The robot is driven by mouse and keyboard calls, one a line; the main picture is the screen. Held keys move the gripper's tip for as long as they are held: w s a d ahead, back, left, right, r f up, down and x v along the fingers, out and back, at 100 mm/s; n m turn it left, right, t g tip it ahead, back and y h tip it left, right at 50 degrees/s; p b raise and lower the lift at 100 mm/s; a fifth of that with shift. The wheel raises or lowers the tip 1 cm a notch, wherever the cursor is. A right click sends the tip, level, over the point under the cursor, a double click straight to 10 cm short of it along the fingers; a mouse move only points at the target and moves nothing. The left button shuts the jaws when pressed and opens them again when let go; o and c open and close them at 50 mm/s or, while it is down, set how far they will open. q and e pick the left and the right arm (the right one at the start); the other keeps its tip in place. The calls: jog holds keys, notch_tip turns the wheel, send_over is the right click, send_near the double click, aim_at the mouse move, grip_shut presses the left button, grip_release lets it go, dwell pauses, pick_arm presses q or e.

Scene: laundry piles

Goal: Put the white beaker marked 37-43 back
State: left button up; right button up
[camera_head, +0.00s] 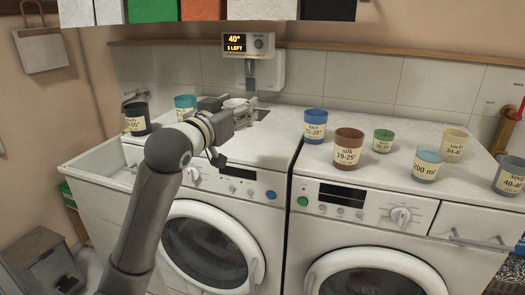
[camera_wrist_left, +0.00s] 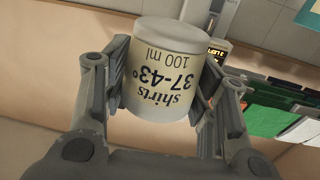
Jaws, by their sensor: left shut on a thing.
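The white beaker (camera_wrist_left: 166,62) fills the middle of the left wrist view, its label reading "shirts 37-43° 100 ml" upside down there. My left gripper (camera_wrist_left: 162,88) is shut on it, one finger on each side. In the head view the left gripper (camera_head: 238,111) is above the left washing machine's top, near the wall dispenser. The beaker (camera_head: 235,102) shows there only partly, between the fingers. I cannot tell whether it touches the surface below. My right gripper is not in view.
The dispenser display (camera_head: 249,45) reads "40°, 3 LEFT". A black beaker (camera_head: 137,119) and a teal beaker (camera_head: 185,105) stand left of the gripper. A blue beaker (camera_head: 315,126), a brown beaker (camera_head: 348,149) and several others stand on the right machine's top. Clear surface lies between.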

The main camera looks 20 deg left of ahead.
pick_arm(q)
jog(key=w+f+p, duration=0.1)
jog(key=w+f, duration=0.1)
jog(key=w, duration=0.2)
jog(key=w+d+f+p, duration=0.1)
jog(key=w+f, duration=0.2)
jog(key=w, duration=0.1)
jog(key=w+f+p, duration=0.2)
jog(key=w+f, duration=0.1)
jog(key=w, duration=0.1)
jog(key=shift+w+d+f, duration=0.15)
jog(key=shift+w+d, duration=0.15)
jog(key=shift+d, duration=0.1)
jog(key=shift+w+f, duration=0.55)
jog(key=shift+f, duration=0.2)
notch_tip(320, 180, down, 2)
jog(key=shift+d+f+p, duration=0.1)
jog(key=shift+p, duration=0.85)
jog(key=shift+f, duration=0.4)
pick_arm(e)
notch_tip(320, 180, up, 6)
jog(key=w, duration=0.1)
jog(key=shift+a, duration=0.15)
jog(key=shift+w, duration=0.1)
